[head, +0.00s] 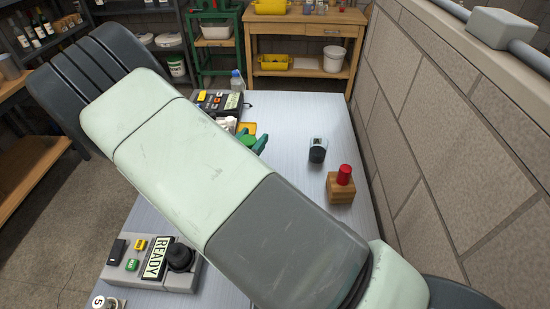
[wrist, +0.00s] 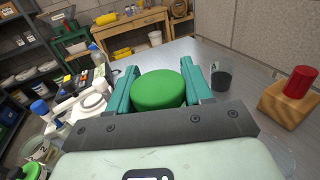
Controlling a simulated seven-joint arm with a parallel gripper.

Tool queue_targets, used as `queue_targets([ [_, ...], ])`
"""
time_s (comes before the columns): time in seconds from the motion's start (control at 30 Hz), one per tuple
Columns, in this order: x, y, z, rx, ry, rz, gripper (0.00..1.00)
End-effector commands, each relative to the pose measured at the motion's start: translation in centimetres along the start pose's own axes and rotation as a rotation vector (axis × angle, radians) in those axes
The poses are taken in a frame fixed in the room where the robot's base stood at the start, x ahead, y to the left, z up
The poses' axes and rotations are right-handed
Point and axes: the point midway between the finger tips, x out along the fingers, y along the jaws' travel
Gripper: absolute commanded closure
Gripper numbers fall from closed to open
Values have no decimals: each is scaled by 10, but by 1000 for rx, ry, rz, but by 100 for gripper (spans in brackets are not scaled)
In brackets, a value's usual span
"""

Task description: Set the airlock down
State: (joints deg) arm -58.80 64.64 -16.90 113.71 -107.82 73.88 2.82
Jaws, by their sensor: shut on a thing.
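My gripper (wrist: 158,78) is shut on the airlock (wrist: 159,92), which shows in the wrist view as a thing with a round green top. One teal finger is on each side of it. Its lower part is hidden below the green top, so I cannot tell whether it touches the table. In the head view my gripper (head: 254,141) shows as green fingers past my arm, over the grey-white table (head: 290,115). My arm hides most of the airlock there.
A red-topped wooden block (head: 341,189) and a small dark-bottomed cup (head: 317,150) stand right of my gripper. A control box (head: 220,103) and a bottle (head: 237,82) stand beyond it. A READY panel (head: 155,262) lies near left. Bare table lies around the cup.

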Motion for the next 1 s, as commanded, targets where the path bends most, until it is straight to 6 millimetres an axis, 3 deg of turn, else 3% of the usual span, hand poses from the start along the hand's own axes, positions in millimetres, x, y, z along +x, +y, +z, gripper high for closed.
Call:
queue_targets([
  [0.03, 30, -2, 1, 7, -4, -41, 97],
  [0.2, 110, -9, 8, 3, -6, -128, 97],
  [0.3, 143, -15, 14, -1, -10, -160, 97],
  [0.4, 165, -20, 18, -6, -13, -178, 97],
  [0.53, 178, -24, 15, -11, -13, -188, 97],
  [0.8, 180, -25, -32, -13, -13, -189, 97],
  [1.0, 180, -26, -47, -11, -16, -189, 97],
])
